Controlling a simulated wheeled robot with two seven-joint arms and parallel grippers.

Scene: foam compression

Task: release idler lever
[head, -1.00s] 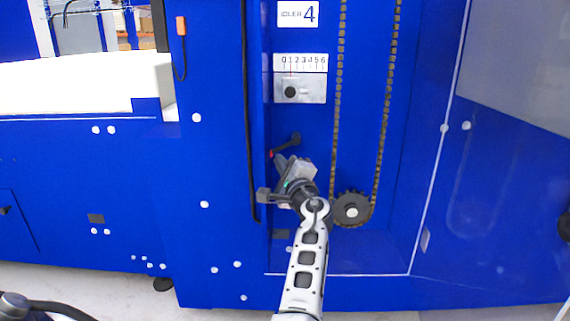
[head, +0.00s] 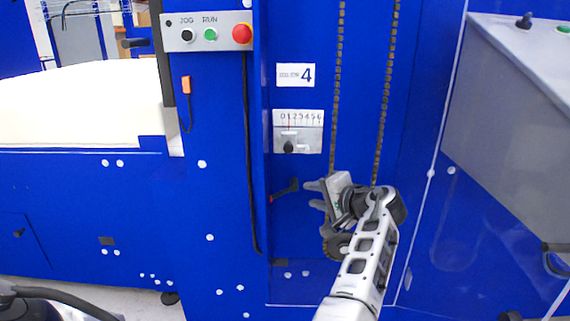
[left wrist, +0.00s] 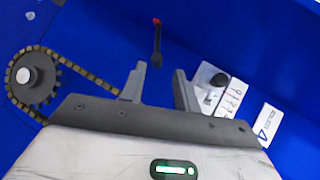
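The idler lever (head: 284,190) is a short dark arm with a red tip on the blue machine panel, below the scale plate. Its red tip points down and left in the head view. It also shows in the left wrist view (left wrist: 157,45), beyond the fingers. My left gripper (head: 312,194) is to the right of the lever in the head view, apart from it. Its two fingers are spread with nothing between them, as the left wrist view (left wrist: 157,70) shows. My right gripper is not in view.
The scale plate (head: 312,144) with a black knob (head: 288,147) is above the lever. A chain (head: 380,125) runs to a sprocket (left wrist: 35,78), partly hidden by my left arm in the head view. A button panel (head: 209,31) is at upper left.

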